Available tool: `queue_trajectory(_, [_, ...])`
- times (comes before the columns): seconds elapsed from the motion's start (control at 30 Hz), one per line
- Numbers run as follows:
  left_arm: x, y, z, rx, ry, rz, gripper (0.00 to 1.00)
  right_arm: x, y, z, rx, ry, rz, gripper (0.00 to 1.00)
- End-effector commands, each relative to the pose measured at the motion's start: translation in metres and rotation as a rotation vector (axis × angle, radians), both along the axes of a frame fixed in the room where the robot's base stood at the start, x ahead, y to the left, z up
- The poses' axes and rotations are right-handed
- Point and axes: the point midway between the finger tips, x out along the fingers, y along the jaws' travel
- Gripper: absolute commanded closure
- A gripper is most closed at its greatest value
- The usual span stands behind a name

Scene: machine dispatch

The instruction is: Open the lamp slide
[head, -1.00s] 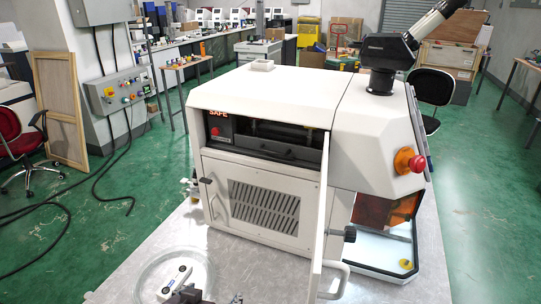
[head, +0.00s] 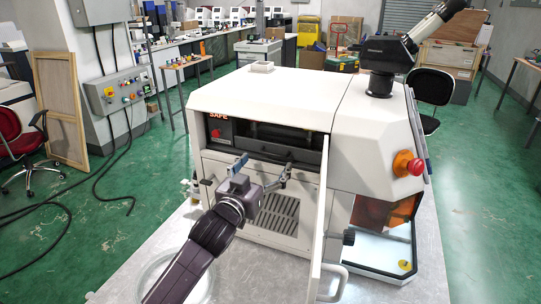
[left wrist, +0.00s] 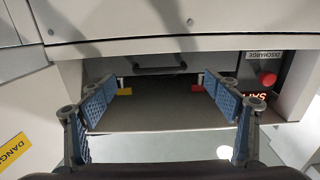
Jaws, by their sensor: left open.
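The lamp slide (head: 305,156) is a dark drawer front with a bar handle, in the open bay of the white machine (head: 262,95). Its handle (left wrist: 160,69) shows in the left wrist view, beyond and roughly midway between my fingertips. My left gripper (head: 264,168) is open and empty, with its fingers spread in front of the bay. In the left wrist view the blue-padded fingers (left wrist: 160,86) point at the slide, apparently not touching the handle; the exact gap is unclear. The gripper hides part of the slide's front in the head view. My right gripper is out of view.
The machine's hinged door (head: 321,220) stands open to the right of the bay. A red button (left wrist: 268,79) and lit SAFE display (head: 218,115) sit beside the slide. A round clear dish (head: 150,272) lies on the table, partly behind my arm.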

Motion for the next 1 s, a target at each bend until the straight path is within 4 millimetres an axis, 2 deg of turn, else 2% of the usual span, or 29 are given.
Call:
queue_trajectory(0.1, [0.015,-0.007,0.002,0.001,0.001,-0.001,0.18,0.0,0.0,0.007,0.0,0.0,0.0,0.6])
queue_trajectory(0.3, [0.031,-0.013,0.001,0.0,0.0,-0.001,0.18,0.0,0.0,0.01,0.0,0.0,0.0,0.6])
queue_trajectory(0.7, [0.036,-0.015,0.0,0.0,0.0,-0.001,0.18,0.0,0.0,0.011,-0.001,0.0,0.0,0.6])
queue_trajectory(0.77, [0.036,-0.015,0.0,0.0,0.001,-0.001,0.22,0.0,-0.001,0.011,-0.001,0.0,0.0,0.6])
queue_trajectory(1.0, [0.035,-0.015,0.0,0.0,0.001,-0.001,0.49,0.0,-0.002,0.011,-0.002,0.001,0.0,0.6])
